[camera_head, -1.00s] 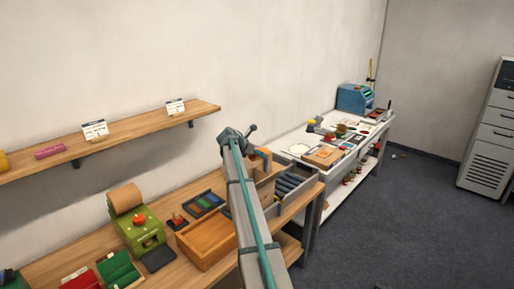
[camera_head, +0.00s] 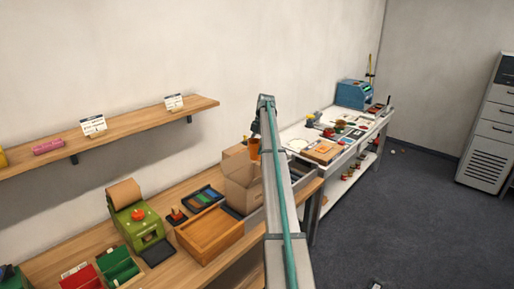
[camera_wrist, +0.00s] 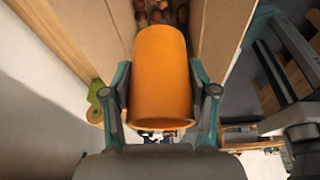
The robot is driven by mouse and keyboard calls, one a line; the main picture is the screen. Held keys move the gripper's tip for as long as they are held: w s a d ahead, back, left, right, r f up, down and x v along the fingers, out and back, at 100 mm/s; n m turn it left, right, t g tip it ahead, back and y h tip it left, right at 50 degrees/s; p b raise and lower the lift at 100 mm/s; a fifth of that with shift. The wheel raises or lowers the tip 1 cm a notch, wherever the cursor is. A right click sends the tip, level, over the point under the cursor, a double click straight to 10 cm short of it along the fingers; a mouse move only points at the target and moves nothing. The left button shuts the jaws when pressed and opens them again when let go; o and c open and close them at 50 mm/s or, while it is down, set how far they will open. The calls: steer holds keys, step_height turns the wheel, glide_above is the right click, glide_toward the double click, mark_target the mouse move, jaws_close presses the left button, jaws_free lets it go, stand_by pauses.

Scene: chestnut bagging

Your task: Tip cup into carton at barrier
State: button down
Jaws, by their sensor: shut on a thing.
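The orange cup (camera_wrist: 162,80) is held between the two fingers of my gripper (camera_wrist: 162,92), which is shut on it. In the head view the cup (camera_head: 254,149) is at the upper right part of the open brown carton (camera_head: 238,186). In the wrist view the cup lies between two cardboard walls of the carton (camera_wrist: 217,40). Several brown chestnuts (camera_wrist: 155,12) show beyond the cup's far end, between those walls. My arm hides part of the carton's right side in the head view. I cannot make out the barrier, nor whether anything is in the cup.
The carton stands on a wooden bench beside a wooden tray (camera_head: 207,251). A green machine (camera_head: 140,226) and red and green bins (camera_head: 118,266) are further left. A wall shelf (camera_head: 135,122) runs above. A white table (camera_head: 350,143) with many items lies beyond.

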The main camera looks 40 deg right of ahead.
steer(key=shift+a+y, duration=0.1)
steer(key=shift+y, duration=0.5)
steer(key=shift+r, duration=1.45)
steer(key=shift+a+f, duration=0.1)
